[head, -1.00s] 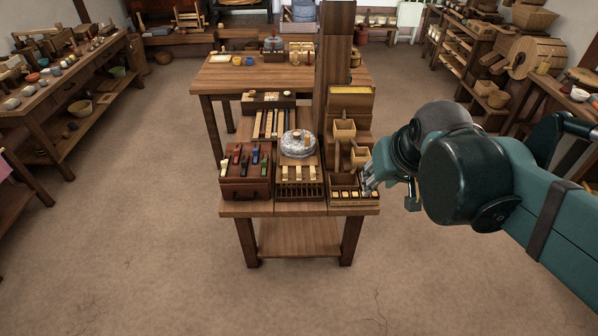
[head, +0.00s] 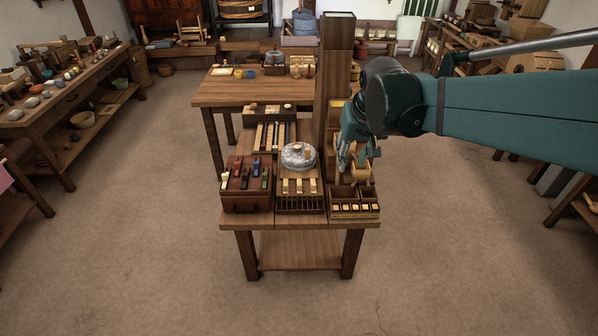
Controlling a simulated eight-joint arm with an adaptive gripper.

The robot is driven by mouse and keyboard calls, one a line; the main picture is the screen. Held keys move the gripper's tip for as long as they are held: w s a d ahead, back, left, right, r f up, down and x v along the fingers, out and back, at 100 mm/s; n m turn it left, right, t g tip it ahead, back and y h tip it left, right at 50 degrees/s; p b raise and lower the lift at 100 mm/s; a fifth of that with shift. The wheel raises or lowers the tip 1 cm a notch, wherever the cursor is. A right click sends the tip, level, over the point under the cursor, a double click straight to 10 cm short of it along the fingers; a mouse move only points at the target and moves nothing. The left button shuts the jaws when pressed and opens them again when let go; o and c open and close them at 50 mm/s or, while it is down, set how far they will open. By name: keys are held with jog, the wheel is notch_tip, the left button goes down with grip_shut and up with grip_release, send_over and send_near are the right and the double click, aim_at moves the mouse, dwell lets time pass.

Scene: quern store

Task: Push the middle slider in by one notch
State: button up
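Three pale wooden tabs stand side by side on the slatted wooden unit in front of the round grey stone (head: 299,156); the middle tab (head: 299,186) looks like the middle slider. Its notches are too small to read. A dark red-brown box (head: 246,201) to the left carries several coloured levers, which could also be sliders. My gripper (head: 357,164) points down over the wooden cups at the right of the bench, apart from the tabs and to their right. Its fingers are small and partly merge with the cups, so I cannot tell their opening.
A compartmented tray (head: 355,213) with pale blocks sits at the bench's front right. A tall wooden post (head: 335,75) rises behind the stone, close to my arm. Long pale slats (head: 272,136) lie behind the stone. The floor in front is clear.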

jog(key=w+a+f+g, duration=0.1)
jog(key=w+a+f, duration=0.1)
jog(key=w, duration=0.3)
jog(key=w+a+f, duration=0.2)
jog(key=w+f, duration=0.1)
jog(key=w, duration=0.2)
jog(key=w+a+f+g, duration=0.1)
jog(key=w+a+f, duration=0.2)
jog(key=w+f, duration=0.2)
jog(key=w+a+f+g+p, duration=0.1)
jog(key=w+a+f, duration=0.2)
jog(key=w+f, duration=0.3)
jog(key=w+a+f+n+g, duration=0.1)
jog(key=w+a+f, duration=0.3)
jog(key=f, duration=0.8)
jog(key=shift+w+p, duration=0.3)
jog(key=shift+w, duration=0.6)
jog(key=shift+w+a+f, duration=0.1)
jog(key=shift+a+f, duration=0.05)
jog(key=shift+f, duration=0.15)
jog(key=shift+f+b, duration=0.8)
jog(key=shift+f, duration=3.05)
grip_shut()
